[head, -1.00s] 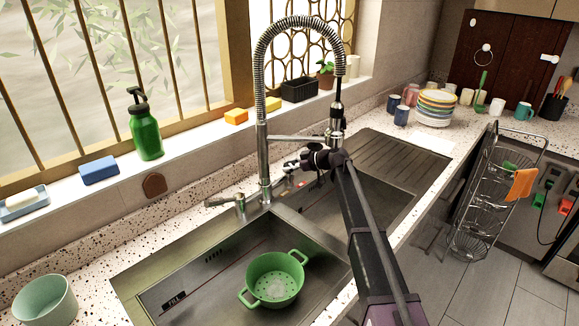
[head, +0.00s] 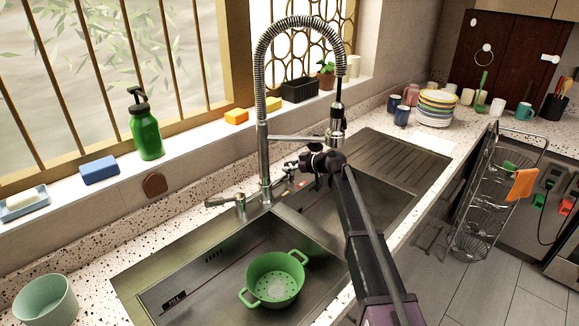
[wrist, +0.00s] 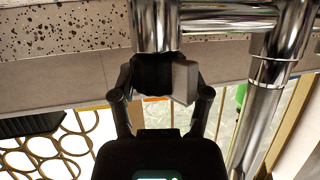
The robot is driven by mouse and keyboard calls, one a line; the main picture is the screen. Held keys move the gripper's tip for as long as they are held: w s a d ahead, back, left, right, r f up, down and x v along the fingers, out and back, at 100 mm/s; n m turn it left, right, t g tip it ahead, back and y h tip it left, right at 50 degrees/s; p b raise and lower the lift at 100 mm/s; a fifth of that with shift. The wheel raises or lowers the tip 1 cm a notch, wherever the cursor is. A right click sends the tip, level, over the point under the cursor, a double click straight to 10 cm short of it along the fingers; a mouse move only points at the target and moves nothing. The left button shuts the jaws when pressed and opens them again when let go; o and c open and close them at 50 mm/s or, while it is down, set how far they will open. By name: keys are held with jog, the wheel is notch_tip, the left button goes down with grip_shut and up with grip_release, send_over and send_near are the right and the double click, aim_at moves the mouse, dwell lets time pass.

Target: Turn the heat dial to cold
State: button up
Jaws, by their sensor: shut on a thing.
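In the head view my gripper (head: 291,167) is small, beside the tall spring faucet (head: 263,130) and above the back of the sink. The dial itself and any hot or cold marking cannot be made out there.
A chrome lever tap (head: 228,201) stands left of the faucet. A green colander (head: 274,280) sits in the left basin (head: 190,290). A black planter (head: 299,89), sponges and a green soap bottle (head: 146,130) line the sill. Stacked plates (head: 436,107) stand at the right.

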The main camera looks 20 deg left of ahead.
jog(key=shift+w+a+r+m+t+h, duration=0.1)
jog(key=shift+m+t+h, duration=0.6)
jog(key=shift+m+t, duration=0.95)
jog(key=shift+w+m+t+h, duration=0.1)
jog(key=shift+m+t+h, duration=0.6)
jog(key=shift+m+t, duration=0.9)
jog(key=shift+m+t+h, duration=2.05)
jog(key=shift+m+h, duration=0.6)
jog(key=shift+h, duration=0.05)
dwell(1.5)
